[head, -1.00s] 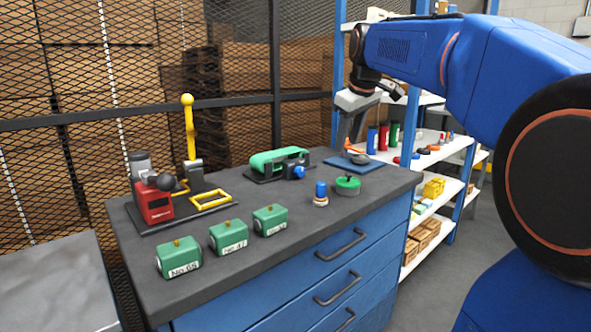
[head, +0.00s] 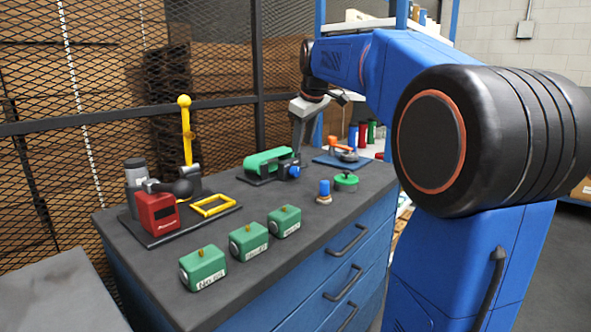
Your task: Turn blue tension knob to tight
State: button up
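The blue tension knob (head: 293,171) sits at the right front of a small machine with a green belt (head: 268,158) on the dark bench top. My gripper (head: 298,149) points down, with its fingertips at or just above the right end of the belt machine, close over the knob in the picture. Whether it touches the knob cannot be told. The fingers overlap from this side, so the gap between them is not clear. Any tight or loose marking on the knob is too small to read.
Several green blocks with labels (head: 203,268) stand along the front left. A red device (head: 158,212) with a yellow lever (head: 186,130) is at the left. A blue-topped piece (head: 324,190) and a green round container (head: 346,181) stand right of the knob. A blue mat (head: 333,163) lies behind.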

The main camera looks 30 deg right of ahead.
aim_at(297, 169)
jog(key=x, duration=1.2)
jog(key=shift+f, duration=0.15)
jog(key=shift+c, duration=0.2)
jog(key=shift+d, duration=0.1)
jog(key=c, duration=0.7)
